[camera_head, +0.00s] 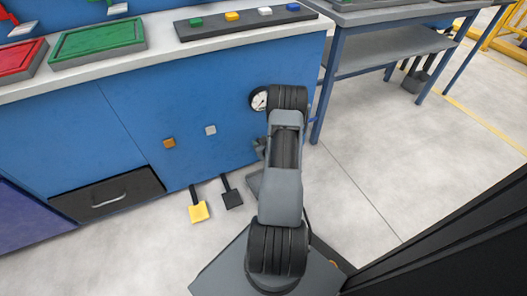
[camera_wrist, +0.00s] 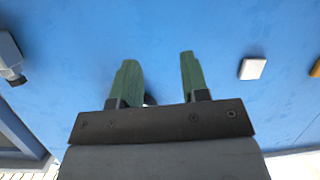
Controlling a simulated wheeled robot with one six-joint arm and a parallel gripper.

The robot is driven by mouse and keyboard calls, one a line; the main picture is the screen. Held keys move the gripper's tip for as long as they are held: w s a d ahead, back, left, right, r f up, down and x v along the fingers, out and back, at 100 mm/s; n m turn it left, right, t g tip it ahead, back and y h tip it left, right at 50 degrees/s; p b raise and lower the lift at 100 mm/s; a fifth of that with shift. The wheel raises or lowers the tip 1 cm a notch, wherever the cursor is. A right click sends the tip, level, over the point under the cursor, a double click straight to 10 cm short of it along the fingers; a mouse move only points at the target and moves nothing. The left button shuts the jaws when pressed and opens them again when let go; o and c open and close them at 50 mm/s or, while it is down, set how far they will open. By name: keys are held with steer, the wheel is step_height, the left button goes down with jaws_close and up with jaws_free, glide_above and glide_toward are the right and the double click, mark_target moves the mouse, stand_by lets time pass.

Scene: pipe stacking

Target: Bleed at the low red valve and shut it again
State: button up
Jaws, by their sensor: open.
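I see no red valve in either view; my arm covers part of the blue cabinet front (camera_head: 225,90) in the head view. A round white pressure gauge (camera_head: 259,99) on that front shows just left of my arm, partly covered by it. My gripper (camera_wrist: 157,75) shows in the wrist view, with two green fingers spread apart and facing the blue panel (camera_wrist: 150,30). A small dark shape (camera_wrist: 150,99) shows low between the fingers, mostly hidden by the gripper body; I cannot tell what it is.
A white square (camera_head: 210,130) and an orange-brown square (camera_head: 168,143) sit on the cabinet front. Below are a yellow pedal (camera_head: 198,211), a black pedal (camera_head: 232,198) and a dark drawer (camera_head: 108,196). A blue-legged table (camera_head: 385,45) stands right. Floor between is clear.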

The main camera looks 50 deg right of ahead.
steer(key=s+f+m+t+h+b, duration=0.2)
steer(key=s+f+t, duration=0.1)
steer(key=s+f, duration=0.65)
steer(key=shift+b+x, duration=2.2)
steer(key=shift+x, duration=4.4)
steer(key=shift+a+r, duration=0.1)
jaws_close()
